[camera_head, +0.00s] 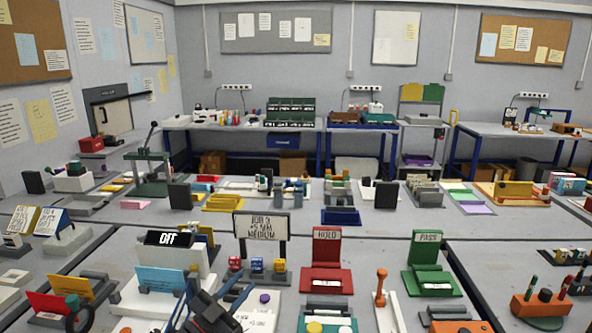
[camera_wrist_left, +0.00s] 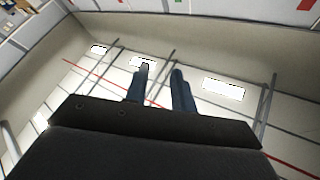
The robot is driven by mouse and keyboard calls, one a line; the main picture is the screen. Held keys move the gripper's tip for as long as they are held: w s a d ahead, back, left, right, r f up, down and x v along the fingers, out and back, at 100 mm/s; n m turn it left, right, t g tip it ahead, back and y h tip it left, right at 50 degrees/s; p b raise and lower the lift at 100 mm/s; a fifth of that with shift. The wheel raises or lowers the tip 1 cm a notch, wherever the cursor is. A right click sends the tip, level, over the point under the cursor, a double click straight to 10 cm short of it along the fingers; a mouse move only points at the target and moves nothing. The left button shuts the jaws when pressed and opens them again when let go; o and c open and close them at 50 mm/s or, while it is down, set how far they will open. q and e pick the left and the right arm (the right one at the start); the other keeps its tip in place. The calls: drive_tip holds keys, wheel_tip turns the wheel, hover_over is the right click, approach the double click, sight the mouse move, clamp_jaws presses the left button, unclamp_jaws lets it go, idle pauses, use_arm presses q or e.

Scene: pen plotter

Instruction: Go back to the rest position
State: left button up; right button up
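My left gripper (camera_head: 218,290) is at the bottom of the head view, left of centre, over the front table. Its two blue-grey fingers point up and away from me. In the left wrist view the fingers (camera_wrist_left: 160,85) stand apart with nothing between them, so it is open and empty. Behind them is a pale surface with bright white rectangles and grey bars, which looks like the ceiling. My right gripper is in neither view.
A green PASS stand (camera_head: 428,265) and an orange pen holder (camera_head: 541,303) stand further right. The front table is crowded.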

use_arm(q)
drive_tip(key=s+a+f+n+g+y, duration=0.2)
drive_tip(key=s+a+f+n+y, duration=0.3)
drive_tip(key=f+n+y, duration=0.3)
drive_tip(key=s+a+f+n+g+y, duration=0.1)
drive_tip(key=s+a+f+n+y, duration=0.4)
drive_tip(key=f+y, duration=0.4)
drive_tip(key=s+d+f+g+h, duration=0.1)
drive_tip(key=s+f+g, duration=0.45)
drive_tip(key=s, duration=0.55)
drive_tip(key=s+d+f+g+h, duration=0.1)
drive_tip(key=s+f+g, duration=0.5)
drive_tip(key=s, duration=0.5)
drive_tip(key=d+f, duration=0.2)
drive_tip(key=f, duration=0.7)
drive_tip(key=s+d+f+g+h, duration=0.1)
drive_tip(key=d+f, duration=0.2)
drive_tip(key=f, duration=0.7)
drive_tip(key=shift+s+m, duration=0.25)
drive_tip(key=shift+m, duration=0.15)
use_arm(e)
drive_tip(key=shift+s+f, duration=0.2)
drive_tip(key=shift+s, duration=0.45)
use_arm(q)
drive_tip(key=shift+d, duration=0.1)
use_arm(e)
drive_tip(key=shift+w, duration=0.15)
